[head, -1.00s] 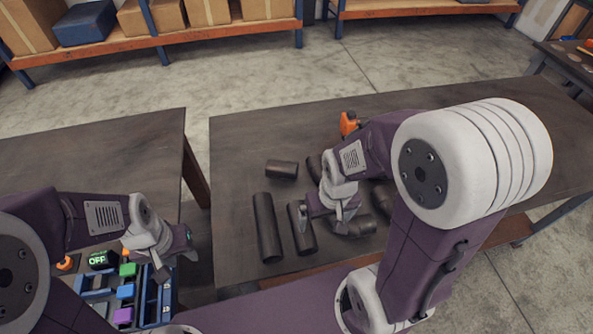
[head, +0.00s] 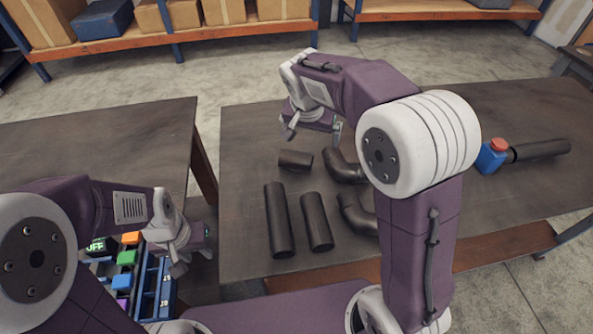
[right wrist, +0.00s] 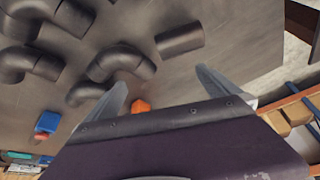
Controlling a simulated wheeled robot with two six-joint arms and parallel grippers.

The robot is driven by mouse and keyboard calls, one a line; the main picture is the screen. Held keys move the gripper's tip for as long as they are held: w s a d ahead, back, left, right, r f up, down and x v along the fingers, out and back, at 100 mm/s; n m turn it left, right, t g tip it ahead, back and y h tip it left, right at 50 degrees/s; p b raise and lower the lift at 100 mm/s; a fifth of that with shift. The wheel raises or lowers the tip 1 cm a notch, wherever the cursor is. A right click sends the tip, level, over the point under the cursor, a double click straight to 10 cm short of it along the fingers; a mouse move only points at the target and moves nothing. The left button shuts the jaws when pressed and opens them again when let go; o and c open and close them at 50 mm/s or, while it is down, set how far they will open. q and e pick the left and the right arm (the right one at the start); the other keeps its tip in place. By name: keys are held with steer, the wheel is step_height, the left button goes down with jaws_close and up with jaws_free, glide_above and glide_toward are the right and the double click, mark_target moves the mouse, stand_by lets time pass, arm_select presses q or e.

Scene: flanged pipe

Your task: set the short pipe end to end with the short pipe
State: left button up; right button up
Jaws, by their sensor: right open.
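A short dark pipe (head: 295,160) lies on the right-hand table, and it also shows in the right wrist view (right wrist: 180,40). Nearer the front lie another straight pipe (head: 317,221) and, left of it, a longer one (head: 277,220). My right gripper (head: 314,136) is over the table beyond the short pipe; its open, empty fingers also show in the right wrist view (right wrist: 162,92), apart from that pipe. My left gripper (head: 192,254) hangs low by the left table, beside the coloured parts. Its fingers are too unclear to judge.
Dark elbows (head: 345,166) (head: 356,213) lie right of the straight pipes, partly behind my right arm. A blue piece with a red cap (head: 491,156) and another dark pipe (head: 541,150) lie at the right. An orange object (right wrist: 141,106) shows between the wrist-view fingers. The left table top is clear.

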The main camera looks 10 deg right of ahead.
steer(key=n+b, duration=0.1)
glide_toward(296, 154)
step_height(296, 154, down, 2)
steer(key=x, duration=0.3)
steer(key=shift+s+d+f, duration=0.1)
steer(key=shift+f, duration=0.05)
steer(key=shift+w+f, duration=0.4)
steer(key=shift+f, duration=0.1)
steer(key=x, duration=0.4)
steer(key=shift+w+d, duration=0.1)
steer(key=shift+d, duration=0.05)
steer(key=shift+w+f, duration=0.2)
steer(key=shift+f, duration=0.05)
steer(key=c, duration=0.4)
steer(key=shift+r, duration=0.1)
steer(key=c, duration=1.3)
step_height(296, 154, up, 5)
steer(key=shift+f, duration=0.2)
steer(key=shift+c, duration=0.2)
arm_select(q)
step_height(296, 154, down, 3)
steer(key=shift+r, duration=0.1)
arm_select(e)
steer(key=s+d+r, duration=0.3)
steer(key=d+r, duration=0.3)
steer(key=d, duration=0.5)
steer(key=shift+d+r, duration=0.2)
